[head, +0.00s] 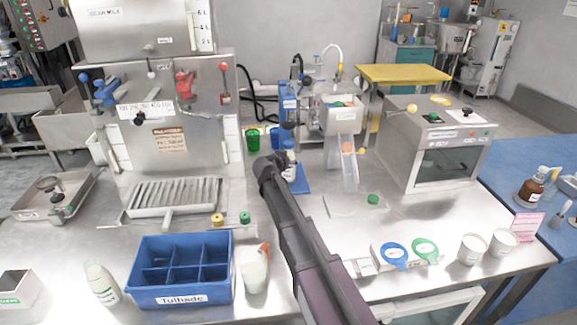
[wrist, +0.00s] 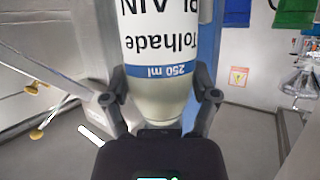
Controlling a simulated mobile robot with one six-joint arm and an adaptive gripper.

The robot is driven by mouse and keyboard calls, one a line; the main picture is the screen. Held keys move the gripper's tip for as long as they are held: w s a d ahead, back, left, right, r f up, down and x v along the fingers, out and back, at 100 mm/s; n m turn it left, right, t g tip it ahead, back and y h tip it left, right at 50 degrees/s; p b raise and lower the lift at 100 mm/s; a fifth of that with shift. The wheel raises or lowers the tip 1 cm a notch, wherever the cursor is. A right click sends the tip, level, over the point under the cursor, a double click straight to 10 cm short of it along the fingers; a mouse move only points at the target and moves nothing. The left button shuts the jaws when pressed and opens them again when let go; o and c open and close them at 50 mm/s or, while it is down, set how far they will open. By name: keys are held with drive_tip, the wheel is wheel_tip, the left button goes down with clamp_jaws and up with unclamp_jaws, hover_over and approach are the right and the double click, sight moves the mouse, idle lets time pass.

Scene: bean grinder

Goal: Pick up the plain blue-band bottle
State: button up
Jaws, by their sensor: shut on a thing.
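The plain blue-band bottle (wrist: 160,35) fills the upper middle of the wrist view. It is cream-white, reads "Tolhade PLAIN" and "250 ml", and has a blue band; its lettering appears upside down. My gripper (wrist: 163,98) is shut on it, with one finger on each side near the band. In the head view, my gripper (head: 274,165) is at the middle of the bench, mostly hidden behind my arm. A small white and blue part shows just beyond it, probably the bottle.
A blue divided crate (head: 180,298) labelled "Tolhade" stands at the front left, its visible compartments empty. A white bottle (head: 102,284) and an orange-marked one (head: 254,270) flank it. A steel box (head: 436,140) stands right; cups (head: 472,248) stand front right.

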sight(289, 149)
drive_tip(key=shift+r, duration=0.15)
wheel_tip(289, 149, up, 4)
drive_tip(key=p, duration=0.4)
drive_tip(key=s+d+p, duration=0.1)
drive_tip(key=s+d, duration=0.1)
drive_tip(key=s, duration=1.4)
drive_tip(key=shift+r, duration=0.3)
